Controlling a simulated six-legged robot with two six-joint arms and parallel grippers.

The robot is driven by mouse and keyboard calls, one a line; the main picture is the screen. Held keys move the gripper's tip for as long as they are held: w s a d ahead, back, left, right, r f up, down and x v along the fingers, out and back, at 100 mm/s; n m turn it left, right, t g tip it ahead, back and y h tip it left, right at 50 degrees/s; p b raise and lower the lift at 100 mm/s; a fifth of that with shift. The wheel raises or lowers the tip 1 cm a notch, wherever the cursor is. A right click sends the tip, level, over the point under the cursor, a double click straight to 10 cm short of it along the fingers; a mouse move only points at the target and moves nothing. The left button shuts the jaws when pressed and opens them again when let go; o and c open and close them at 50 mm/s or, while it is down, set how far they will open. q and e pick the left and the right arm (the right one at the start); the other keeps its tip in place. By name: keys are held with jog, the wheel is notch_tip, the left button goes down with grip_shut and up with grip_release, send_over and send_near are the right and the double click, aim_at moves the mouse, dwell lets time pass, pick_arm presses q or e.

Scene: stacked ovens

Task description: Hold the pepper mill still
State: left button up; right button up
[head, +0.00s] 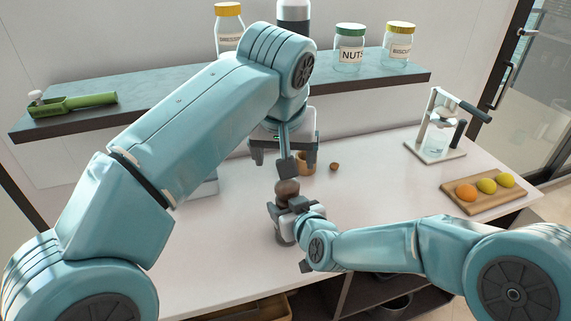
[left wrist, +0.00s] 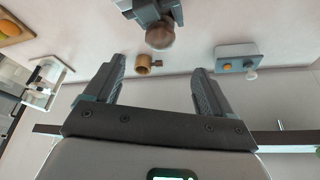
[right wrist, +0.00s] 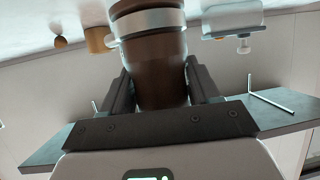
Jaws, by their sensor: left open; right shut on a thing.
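The pepper mill is dark brown with a rounded top (head: 287,188) and stands upright on the white table. In the right wrist view its brown body with a silver band (right wrist: 150,35) sits between the fingers of my right gripper (right wrist: 158,88). My right gripper (head: 292,206) is shut on the mill, and its jaws hide part of it. My left gripper (head: 286,158) is open and empty, just behind and above the mill. In the left wrist view the mill's round top (left wrist: 160,36) lies beyond the open left fingers (left wrist: 158,68), apart from them.
A small wooden cup (head: 307,168) and a brown nut (head: 334,167) lie behind the mill. A press stand (head: 436,135) and a board with fruit (head: 490,192) are at the right. A wall shelf (head: 155,108) carries jars and a green tool. My left arm hides much of the table's left.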

aim_at(288, 185)
pick_arm(q)
jog(key=shift+r, duration=0.1)
jog(key=w+f+n, duration=0.1)
jog(key=f, duration=0.2)
jog(key=w+f+n+y, duration=0.1)
jog(key=w+f+n, duration=0.1)
jog(key=f, duration=0.2)
jog(key=w+d+f+n, duration=0.1)
jog(key=f, duration=0.3)
jog(key=shift+w+f+y, duration=0.15)
jog(key=shift+y, duration=0.25)
jog(key=shift+a, duration=0.1)
jog(key=c, duration=1.1)
